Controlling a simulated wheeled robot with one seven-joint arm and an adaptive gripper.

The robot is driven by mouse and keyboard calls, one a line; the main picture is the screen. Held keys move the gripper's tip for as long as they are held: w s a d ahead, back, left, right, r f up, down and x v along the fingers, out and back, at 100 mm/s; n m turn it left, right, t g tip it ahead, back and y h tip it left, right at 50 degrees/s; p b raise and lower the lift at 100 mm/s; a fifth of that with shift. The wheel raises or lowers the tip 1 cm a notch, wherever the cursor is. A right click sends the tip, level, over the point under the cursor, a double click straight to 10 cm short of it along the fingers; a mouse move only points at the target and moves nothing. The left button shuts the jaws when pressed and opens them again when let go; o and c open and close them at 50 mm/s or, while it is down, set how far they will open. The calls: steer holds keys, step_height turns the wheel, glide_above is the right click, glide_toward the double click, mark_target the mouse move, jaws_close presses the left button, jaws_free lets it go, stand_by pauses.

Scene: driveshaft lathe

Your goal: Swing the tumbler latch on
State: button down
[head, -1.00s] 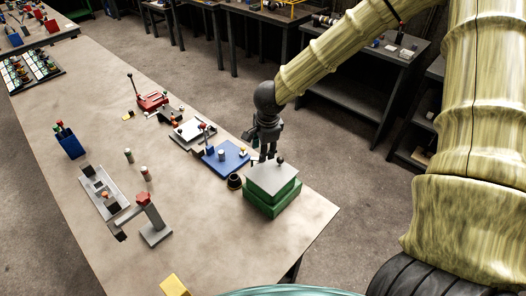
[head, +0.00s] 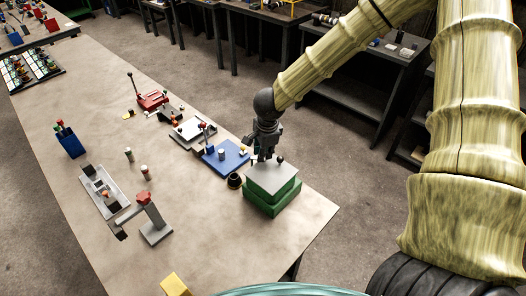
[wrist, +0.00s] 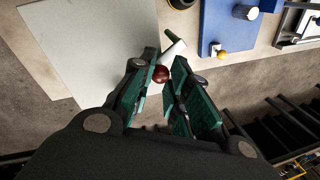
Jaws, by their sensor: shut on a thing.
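The green box with a pale grey top plate (head: 272,180) stands near the table's right end. The plate (wrist: 90,50) fills the upper left of the wrist view. My gripper (head: 262,156) is at the plate's far edge, pointing down. In the wrist view its green-padded fingers (wrist: 163,72) are closed around a dark red ball knob (wrist: 160,74). This appears to be the latch knob. A pale lever or pin (wrist: 174,48) shows just beyond it. A dark ball (head: 281,160) shows above the plate in the head view. The latch's pivot is hidden.
A blue fixture plate (head: 226,158) with a grey cylinder and lever stands left of the box, near a black ring (head: 235,181). The table's front right is clear.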

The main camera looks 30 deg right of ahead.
steer(key=shift+s+a+m+h, duration=0.25)
steer(key=shift+a+m, duration=0.1)
steer(key=shift+m, duration=0.8)
steer(key=shift+s+a+m+h, duration=0.15)
steer(key=shift+s+a+m, duration=0.15)
steer(key=shift+m, duration=0.85)
steer(key=c, duration=1.3)
jaws_free()
steer(key=shift+c, duration=0.2)
steer(key=shift+r, duration=0.7)
steer(key=v, duration=1)
steer(key=shift+r, duration=0.3)
